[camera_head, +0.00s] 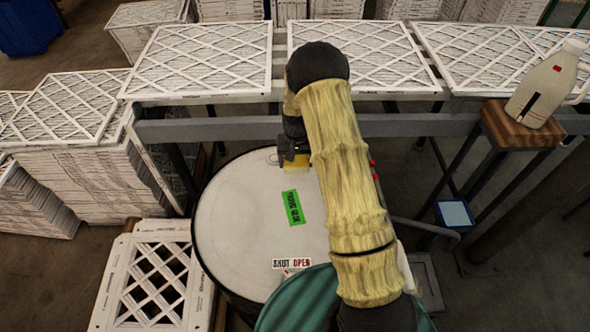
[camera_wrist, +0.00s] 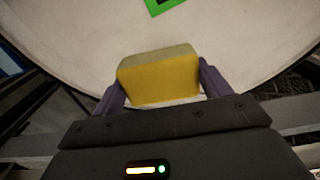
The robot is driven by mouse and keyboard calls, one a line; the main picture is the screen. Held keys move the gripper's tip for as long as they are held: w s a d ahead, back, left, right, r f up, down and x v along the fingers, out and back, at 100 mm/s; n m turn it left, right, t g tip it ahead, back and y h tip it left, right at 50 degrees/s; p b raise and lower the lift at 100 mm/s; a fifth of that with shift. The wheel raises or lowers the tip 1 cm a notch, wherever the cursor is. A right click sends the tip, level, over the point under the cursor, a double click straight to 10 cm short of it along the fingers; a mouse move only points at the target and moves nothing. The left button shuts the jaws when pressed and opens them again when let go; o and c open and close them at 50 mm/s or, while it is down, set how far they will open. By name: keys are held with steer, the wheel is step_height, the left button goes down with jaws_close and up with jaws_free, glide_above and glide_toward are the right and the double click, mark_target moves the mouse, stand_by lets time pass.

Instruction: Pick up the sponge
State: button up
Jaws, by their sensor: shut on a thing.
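The sponge (camera_wrist: 160,80) is a yellow block with a duller olive-tan side. In the wrist view it sits between the two dark fingers of my gripper (camera_wrist: 161,88), which touch it on both sides. In the head view only a small yellow part of the sponge (camera_head: 296,161) shows below my gripper (camera_head: 293,155), over the far part of the white drum lid (camera_head: 245,225). My arm hides the area to the right of it. I cannot tell whether the sponge touches the lid or is just above it.
A green label (camera_head: 292,207) lies on the lid. A grey rail (camera_head: 220,130) and stacked white filters (camera_head: 205,60) stand behind the drum. A white bottle (camera_head: 545,85) stands on a wooden stool (camera_head: 515,125) at right. The lid's left half is clear.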

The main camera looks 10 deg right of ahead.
mark_target(296, 160)
steer(key=shift+r+b, duration=0.6)
steer(key=shift+r, duration=2)
steer(key=shift+a, duration=0.15)
